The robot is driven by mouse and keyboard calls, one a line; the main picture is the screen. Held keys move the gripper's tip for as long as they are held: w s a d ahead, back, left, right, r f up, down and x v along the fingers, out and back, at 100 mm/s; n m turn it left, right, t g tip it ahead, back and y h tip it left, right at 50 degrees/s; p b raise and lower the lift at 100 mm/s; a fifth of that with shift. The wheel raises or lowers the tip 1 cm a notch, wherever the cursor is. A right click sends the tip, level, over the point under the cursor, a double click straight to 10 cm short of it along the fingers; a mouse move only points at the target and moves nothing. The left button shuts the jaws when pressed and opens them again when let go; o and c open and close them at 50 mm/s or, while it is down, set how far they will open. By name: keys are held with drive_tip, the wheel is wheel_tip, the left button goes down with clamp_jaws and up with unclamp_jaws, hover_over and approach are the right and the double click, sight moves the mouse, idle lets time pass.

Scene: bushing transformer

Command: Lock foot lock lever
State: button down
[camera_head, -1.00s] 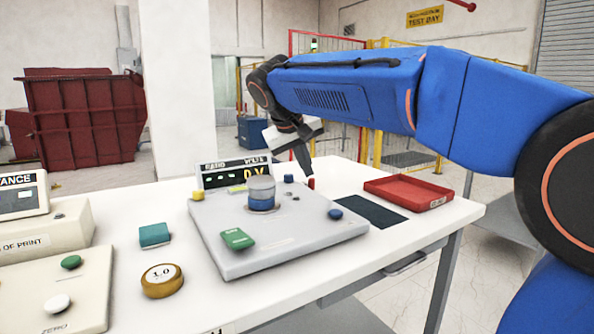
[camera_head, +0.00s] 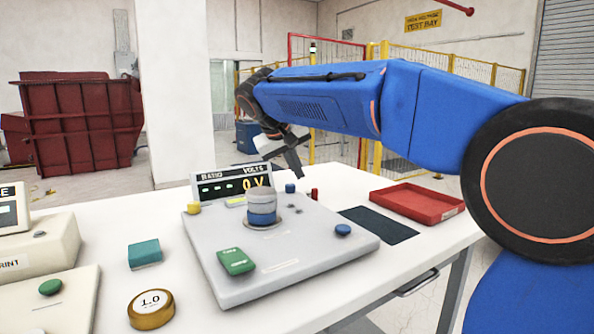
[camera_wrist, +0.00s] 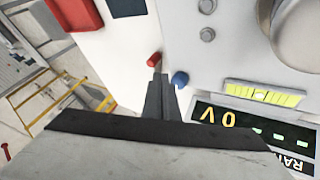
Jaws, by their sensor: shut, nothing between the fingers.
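No part in view can be told for certain as a foot lock lever. On the white bench (camera_head: 340,292) sits a grey test unit (camera_head: 290,262) with a blue-and-silver cylinder (camera_head: 262,207). A red peg (camera_head: 314,194) and a small blue knob (camera_head: 290,188) stand by its back edge. My gripper (camera_head: 298,174) is shut and empty, above the blue knob in the head view. In the wrist view, its fingertips (camera_wrist: 160,76) appear between the red peg (camera_wrist: 154,60) and blue knob (camera_wrist: 180,79); contact cannot be told.
A ratio and volts display (camera_head: 232,181) reading 0 V stands at the unit's back. A red tray (camera_head: 418,204) and dark mat (camera_head: 380,225) lie to the right. A teal block (camera_head: 145,253) and round 1.0 piece (camera_head: 151,309) lie left. Yellow-red fencing stands behind.

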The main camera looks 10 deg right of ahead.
sight(317, 191)
drive_tip(key=x, duration=0.7)
drive_tip(key=shift+d+f, duration=0.1)
drive_tip(key=shift+f, duration=0.05)
drive_tip(key=shift+d, duration=0.1)
drive_tip(key=shift+s+d+n+t+y, duration=0.3)
drive_tip(key=shift+d+n+t+y, duration=0.1)
drive_tip(key=shift+d+n, duration=0.4)
drive_tip(key=shift+s+d+n+t+y, duration=0.15)
drive_tip(key=shift+d+n+t+y, duration=0.15)
drive_tip(key=shift+d+n+y, duration=0.7)
drive_tip(key=shift+d+h, duration=0.3)
drive_tip(key=shift+d, duration=0.75)
drive_tip(key=shift+d, duration=0.1)
